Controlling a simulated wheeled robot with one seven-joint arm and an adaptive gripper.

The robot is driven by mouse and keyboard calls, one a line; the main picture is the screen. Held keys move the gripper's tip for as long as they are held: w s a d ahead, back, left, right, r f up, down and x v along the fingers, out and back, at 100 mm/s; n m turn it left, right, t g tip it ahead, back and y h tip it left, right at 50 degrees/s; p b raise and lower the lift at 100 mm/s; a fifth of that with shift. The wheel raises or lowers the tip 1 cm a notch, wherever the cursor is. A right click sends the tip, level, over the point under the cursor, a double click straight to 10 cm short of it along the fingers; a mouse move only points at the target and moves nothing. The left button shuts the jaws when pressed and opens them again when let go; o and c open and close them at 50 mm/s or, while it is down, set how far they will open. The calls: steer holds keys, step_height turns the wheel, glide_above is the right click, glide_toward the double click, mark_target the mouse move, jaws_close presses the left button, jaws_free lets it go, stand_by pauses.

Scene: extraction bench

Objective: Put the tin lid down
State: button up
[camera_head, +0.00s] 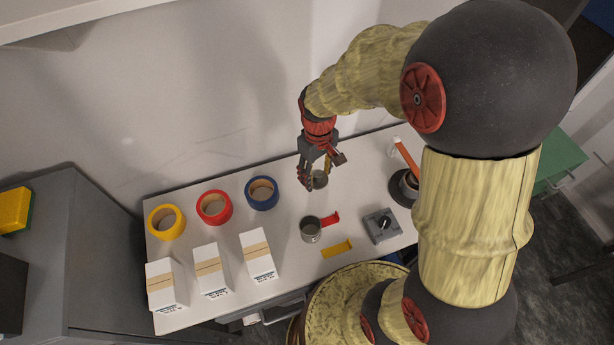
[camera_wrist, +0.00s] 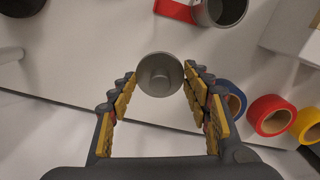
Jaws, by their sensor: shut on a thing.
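The tin lid (camera_wrist: 160,75) is a round grey metal piece with a raised centre, between my fingertips in the wrist view. It shows small below my gripper (camera_head: 318,172) in the head view, near the back of the bench. My gripper (camera_wrist: 159,80) is shut on it, with one finger on each side. Whether the lid touches the bench is hard to tell. A grey open tin (camera_head: 310,231) with a red handle-like part (camera_head: 330,219) stands nearer the front, apart from the lid. The tin also shows at the top of the wrist view (camera_wrist: 226,10).
Yellow (camera_head: 165,222), red (camera_head: 214,207) and blue (camera_head: 262,193) tape rolls stand on the left, behind three white boxes (camera_head: 211,269). A yellow piece (camera_head: 337,249) and a grey dial box (camera_head: 382,226) lie front right. The white bench (camera_head: 280,221) is clear between rolls and tin.

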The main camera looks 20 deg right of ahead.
steer(key=w+f, duration=0.4)
steer(key=w+f+b, duration=0.1)
steer(key=f, duration=0.1)
steer(key=shift+w+a+f, duration=0.15)
steer(key=shift+w+a, duration=0.2)
steer(key=shift+w, duration=0.05)
steer(key=shift+w+f+b, duration=0.1)
steer(key=shift+f+b, duration=0.25)
steer(key=shift+f, duration=1.25)
steer(key=o, duration=0.8)
steer(key=shift+f, duration=0.1)
steer(key=shift+o, duration=0.2)
step_height(320, 180, up, 13)
steer(key=p, duration=0.2)
step_height(320, 180, up, 13)
steer(key=m+t, duration=0.2)
steer(key=t, duration=0.1)
glide_above(316, 184)
steer(key=s+r+m+t, duration=0.1)
steer(key=s+r, duration=0.5)
steer(key=s, duration=0.6)
steer(key=shift+r+m+t, duration=0.25)
steer(key=shift+m+t, duration=0.05)
steer(key=shift+t, duration=0.6)
